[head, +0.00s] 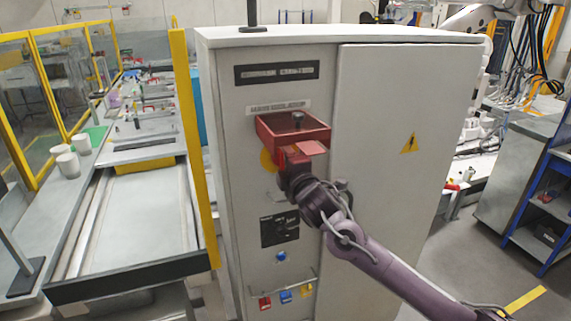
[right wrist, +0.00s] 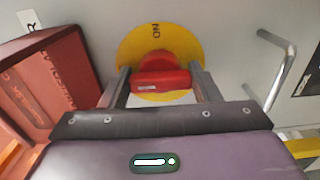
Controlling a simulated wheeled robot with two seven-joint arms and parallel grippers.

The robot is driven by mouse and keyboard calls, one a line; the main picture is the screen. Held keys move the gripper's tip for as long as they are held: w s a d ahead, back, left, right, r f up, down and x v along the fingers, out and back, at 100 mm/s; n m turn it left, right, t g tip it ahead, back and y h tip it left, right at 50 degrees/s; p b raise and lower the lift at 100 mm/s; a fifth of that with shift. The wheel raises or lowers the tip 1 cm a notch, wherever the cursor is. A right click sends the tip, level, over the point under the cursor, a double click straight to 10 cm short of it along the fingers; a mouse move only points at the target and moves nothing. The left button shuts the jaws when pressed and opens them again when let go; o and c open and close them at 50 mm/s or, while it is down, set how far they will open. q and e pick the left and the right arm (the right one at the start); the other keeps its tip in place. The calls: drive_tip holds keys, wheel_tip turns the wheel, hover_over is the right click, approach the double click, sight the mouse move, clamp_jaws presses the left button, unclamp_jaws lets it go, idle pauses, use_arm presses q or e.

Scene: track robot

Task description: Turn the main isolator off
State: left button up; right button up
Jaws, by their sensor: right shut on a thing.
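The main isolator is on the front of a pale grey cabinet (head: 385,150). Its red handle (right wrist: 162,80) sits on a yellow disc (right wrist: 185,42) in the right wrist view. Part of the yellow disc shows in the head view (head: 266,160). My right gripper (right wrist: 163,84) is shut on the red handle, with one finger on each side. In the head view my right gripper (head: 300,158) hides most of the handle. A red see-through cover (head: 268,138) stands out from the cabinet just above the gripper; it also shows in the right wrist view (right wrist: 55,75). My left gripper is not in view.
A metal bar handle (right wrist: 278,70) sticks out near the disc. A black plate (head: 279,229), a blue button (head: 281,256) and a rack with coloured tags (head: 286,294) lie lower on the cabinet. A yellow post (head: 193,145) stands to the left.

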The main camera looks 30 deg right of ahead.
drive_tip(key=shift+f, duration=0.1)
drive_tip(key=o, duration=0.7)
drive_tip(key=shift+c, duration=0.2)
drive_tip(key=b+v, duration=0.3)
drive_tip(key=v, duration=0.4)
drive_tip(key=shift+s, duration=0.4)
drive_tip(key=shift+a, duration=0.1)
